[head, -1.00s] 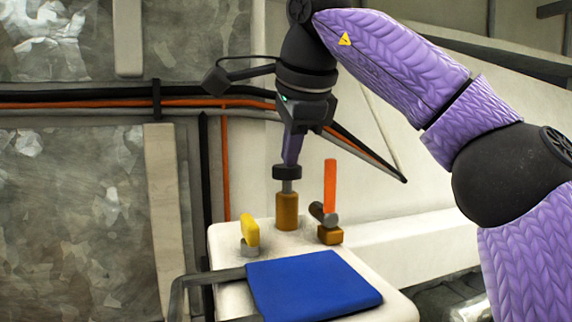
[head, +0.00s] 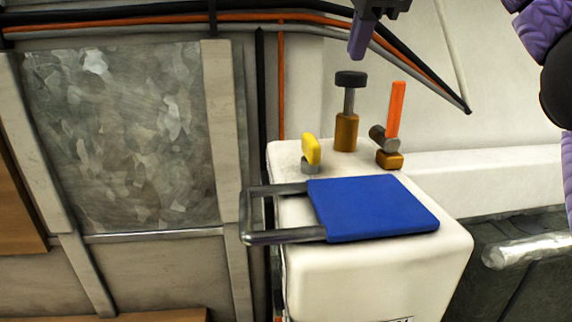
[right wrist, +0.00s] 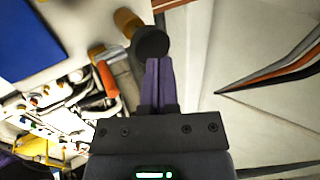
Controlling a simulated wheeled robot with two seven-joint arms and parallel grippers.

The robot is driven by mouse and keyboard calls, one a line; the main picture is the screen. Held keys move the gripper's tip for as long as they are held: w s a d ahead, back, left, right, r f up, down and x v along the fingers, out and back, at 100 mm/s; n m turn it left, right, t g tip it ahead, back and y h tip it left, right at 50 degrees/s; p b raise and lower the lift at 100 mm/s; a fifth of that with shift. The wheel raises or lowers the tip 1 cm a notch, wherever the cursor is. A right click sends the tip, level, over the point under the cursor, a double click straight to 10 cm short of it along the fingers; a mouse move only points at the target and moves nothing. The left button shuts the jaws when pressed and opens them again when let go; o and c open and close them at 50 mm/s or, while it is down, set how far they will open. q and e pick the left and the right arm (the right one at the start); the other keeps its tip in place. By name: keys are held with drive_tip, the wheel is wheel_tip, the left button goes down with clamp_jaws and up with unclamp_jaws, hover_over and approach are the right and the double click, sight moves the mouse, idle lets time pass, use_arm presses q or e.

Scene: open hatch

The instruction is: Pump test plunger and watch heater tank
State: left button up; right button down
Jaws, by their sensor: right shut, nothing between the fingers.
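The test plunger, with a black knob (head: 350,78) on a grey rod above a brass body (head: 346,132), stands upright on top of a white tank-like box (head: 380,270). A good length of its rod shows. I cannot tell for sure that this box is the heater tank. My right gripper (head: 357,50) is shut and empty just above the knob, apart from it in the head view. In the right wrist view its shut fingers (right wrist: 158,64) point at the black knob (right wrist: 151,44). My left gripper is not in view.
An orange-handled valve (head: 396,110) and a yellow lever (head: 311,150) flank the plunger. A blue pad (head: 370,207) with a grey metal frame (head: 246,215) lies at the box's front. Black and orange cables (head: 150,20) run along the wall behind.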

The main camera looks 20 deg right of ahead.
sight(356, 74)
idle(0.3)
drive_tip(key=shift+f+b, duration=0.3)
drive_tip(key=shift+f, duration=0.2)
drive_tip(key=shift+f, duration=0.1)
drive_tip(key=shift+f+b, duration=0.3)
drive_tip(key=shift+f, duration=0.2)
drive_tip(key=shift+f+b, duration=0.35)
drive_tip(key=shift+f, duration=0.2)
drive_tip(key=shift+f+b, duration=0.3)
drive_tip(key=shift+f, duration=0.05)
